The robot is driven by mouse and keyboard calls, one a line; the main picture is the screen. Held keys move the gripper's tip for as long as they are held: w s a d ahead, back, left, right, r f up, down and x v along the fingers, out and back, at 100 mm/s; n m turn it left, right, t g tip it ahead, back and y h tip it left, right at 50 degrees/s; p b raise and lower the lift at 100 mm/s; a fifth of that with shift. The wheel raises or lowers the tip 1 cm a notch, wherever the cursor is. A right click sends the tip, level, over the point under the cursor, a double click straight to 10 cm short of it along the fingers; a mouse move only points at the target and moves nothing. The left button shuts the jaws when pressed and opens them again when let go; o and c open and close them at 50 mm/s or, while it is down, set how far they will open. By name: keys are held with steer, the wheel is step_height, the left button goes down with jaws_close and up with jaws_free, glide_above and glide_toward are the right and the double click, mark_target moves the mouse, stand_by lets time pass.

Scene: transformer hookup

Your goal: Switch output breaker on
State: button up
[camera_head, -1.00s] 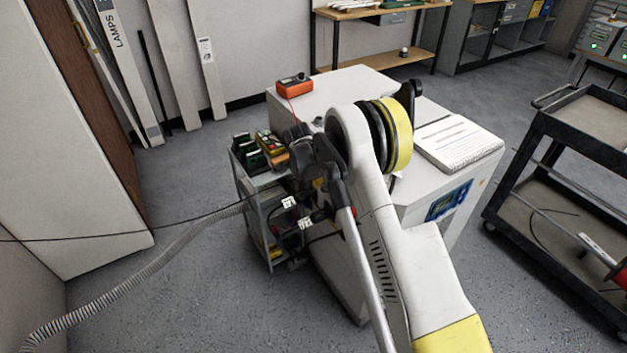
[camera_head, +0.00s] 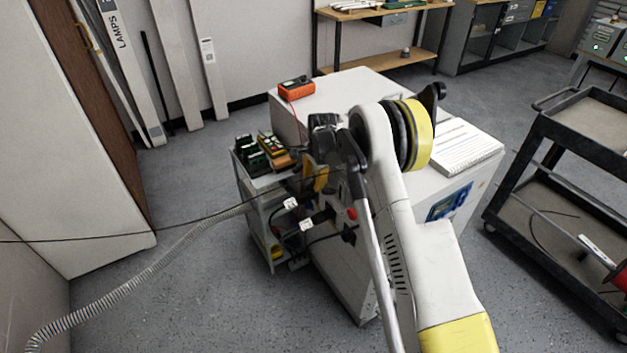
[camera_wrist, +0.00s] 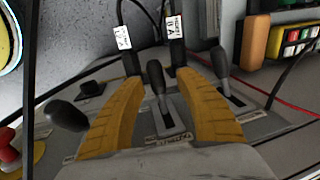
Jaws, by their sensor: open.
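In the wrist view, a dark-handled toggle lever (camera_wrist: 157,80) stands in a slotted plate on the grey panel. The two yellow fingers of my gripper (camera_wrist: 172,100) are open, one on each side of it; contact cannot be told. A second similar lever (camera_wrist: 221,66) stands to the right, just beyond the right finger. The small plate labels are too blurred to tell which lever is the output breaker. In the head view, my gripper (camera_head: 321,180) is at the side of the white cabinet (camera_head: 345,85), and my arm hides most of that panel.
Two black plugs with white tags (camera_wrist: 123,38) rise behind the levers. A black knob (camera_wrist: 67,115) and a red button (camera_wrist: 8,150) are at the left. In the head view, a small cart (camera_head: 262,205) with instruments stands close beside the cabinet; a dark cart (camera_head: 553,140) is right.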

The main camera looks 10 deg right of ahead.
step_height(320, 180, up, 12)
steer(key=s, duration=0.2)
steer(key=shift+s+d, duration=0.15)
steer(key=shift+d, duration=0.15)
steer(key=shift+f, duration=0.1)
